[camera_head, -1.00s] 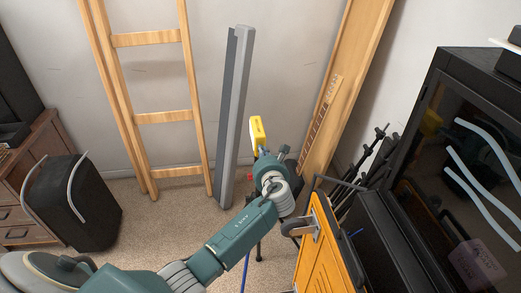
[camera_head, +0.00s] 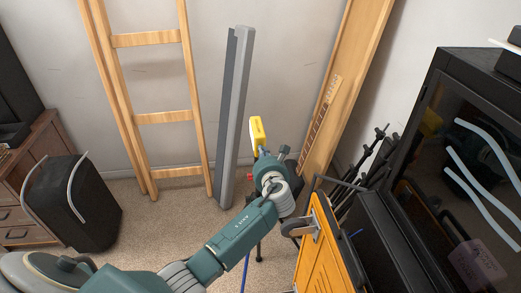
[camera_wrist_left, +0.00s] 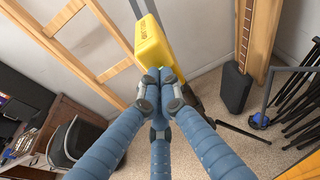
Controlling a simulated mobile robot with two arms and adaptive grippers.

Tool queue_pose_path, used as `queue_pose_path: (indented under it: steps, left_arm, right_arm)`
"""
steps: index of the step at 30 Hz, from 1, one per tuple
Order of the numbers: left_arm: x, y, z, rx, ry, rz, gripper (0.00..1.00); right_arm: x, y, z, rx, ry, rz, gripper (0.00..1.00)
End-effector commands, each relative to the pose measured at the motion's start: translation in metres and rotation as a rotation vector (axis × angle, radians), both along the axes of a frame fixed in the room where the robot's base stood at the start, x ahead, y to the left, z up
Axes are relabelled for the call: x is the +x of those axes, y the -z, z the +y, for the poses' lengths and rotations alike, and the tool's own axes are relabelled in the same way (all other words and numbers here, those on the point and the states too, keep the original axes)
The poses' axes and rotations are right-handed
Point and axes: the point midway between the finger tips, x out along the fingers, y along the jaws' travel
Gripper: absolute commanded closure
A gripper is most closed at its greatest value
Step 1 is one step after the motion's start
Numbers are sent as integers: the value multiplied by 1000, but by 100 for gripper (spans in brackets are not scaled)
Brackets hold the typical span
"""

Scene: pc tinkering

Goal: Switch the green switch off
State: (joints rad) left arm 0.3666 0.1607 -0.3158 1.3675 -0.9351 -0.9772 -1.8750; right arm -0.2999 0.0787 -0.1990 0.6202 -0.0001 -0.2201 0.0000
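A yellow boxy device (camera_head: 257,131) stands upright near the middle of the head view, just beyond my left gripper. It also shows in the left wrist view (camera_wrist_left: 155,47), with dark lettering on its face. My left gripper (camera_head: 264,158) reaches up to the device's lower part. In the left wrist view the blue fingers of this gripper (camera_wrist_left: 160,76) come together at their tips, right in front of the yellow device. I cannot tell whether they touch it. No green switch shows; the fingers may hide it. My right gripper is out of view.
A wooden ladder (camera_head: 152,117) and a grey beam (camera_head: 236,115) lean on the wall behind. An orange panel (camera_head: 322,250) and a black glass-fronted cabinet (camera_head: 435,130) stand close on the right. A black bin (camera_head: 70,205) is on the left. Carpet is open between.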

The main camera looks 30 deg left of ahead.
Motion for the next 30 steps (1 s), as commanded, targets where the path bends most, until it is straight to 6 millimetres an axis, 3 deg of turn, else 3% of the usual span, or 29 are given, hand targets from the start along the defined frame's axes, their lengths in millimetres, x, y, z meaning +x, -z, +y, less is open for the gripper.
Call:
queue_pose_path:
  steps: [30]
  left_arm:
    - [9, 0, 7, 0, 0, 1, 100]
  right_arm:
    - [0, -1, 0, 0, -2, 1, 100]
